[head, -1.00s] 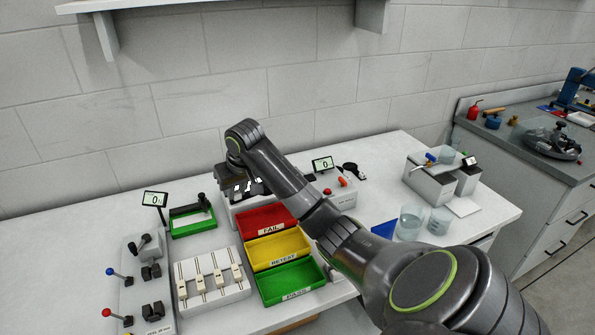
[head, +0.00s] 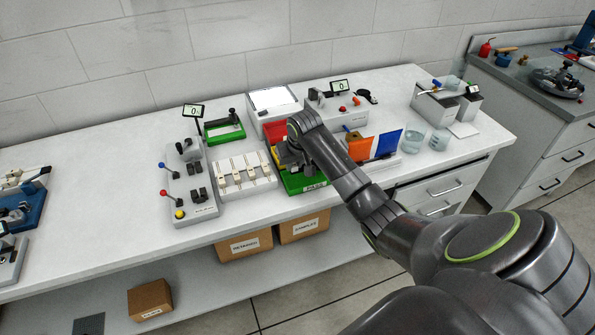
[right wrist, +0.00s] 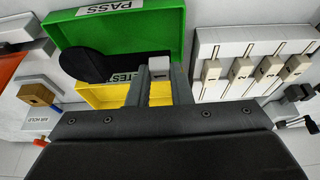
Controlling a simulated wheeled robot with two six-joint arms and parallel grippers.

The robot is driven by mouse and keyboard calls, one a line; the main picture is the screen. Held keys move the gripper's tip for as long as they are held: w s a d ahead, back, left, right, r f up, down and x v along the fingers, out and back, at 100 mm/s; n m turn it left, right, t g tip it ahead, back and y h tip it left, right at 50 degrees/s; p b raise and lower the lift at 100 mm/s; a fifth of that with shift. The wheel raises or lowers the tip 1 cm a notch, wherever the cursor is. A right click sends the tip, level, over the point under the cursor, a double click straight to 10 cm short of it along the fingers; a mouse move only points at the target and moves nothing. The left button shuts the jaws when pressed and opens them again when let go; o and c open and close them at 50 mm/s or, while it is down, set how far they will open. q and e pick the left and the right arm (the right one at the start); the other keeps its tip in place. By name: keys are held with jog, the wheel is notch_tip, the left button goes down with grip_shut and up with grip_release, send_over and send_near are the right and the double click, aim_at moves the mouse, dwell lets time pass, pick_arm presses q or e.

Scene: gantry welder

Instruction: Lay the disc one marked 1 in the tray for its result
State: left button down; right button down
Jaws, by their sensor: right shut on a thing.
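My right gripper (head: 288,158) is over the green PASS tray (head: 312,182) in the head view. In the right wrist view its two fingers (right wrist: 159,80) are shut on a small grey block (right wrist: 159,67) with a faint mark I cannot read. A dark rounded shape (right wrist: 88,66) lies across the green and yellow trays there; I cannot tell if it is the disc, another part or a shadow. The red FAIL tray (head: 275,128) is behind the gripper. The yellow RETEST tray (right wrist: 98,97) is partly hidden by the fingers. My left gripper is not in view.
A white rack (head: 246,176) with several pale tabs stands left of the trays. A lever panel (head: 188,190) is further left. Orange (head: 360,149) and blue (head: 388,143) panels stand close right of my arm. A white-topped box (head: 272,100) is behind.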

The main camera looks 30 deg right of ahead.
aim_at(295, 172)
notch_tip(295, 172, down, 3)
jog(key=shift+s+a, duration=0.1)
jog(key=shift+a, duration=0.05)
jog(key=shift+f, duration=0.45)
jog(key=shift+f, duration=0.6)
jog(key=c, duration=1.6)
grip_release()
jog(key=shift+r, duration=0.15)
jog(key=shift+r, duration=0.3)
jog(key=v, duration=1.2)
jog(key=shift+r, duration=0.2)
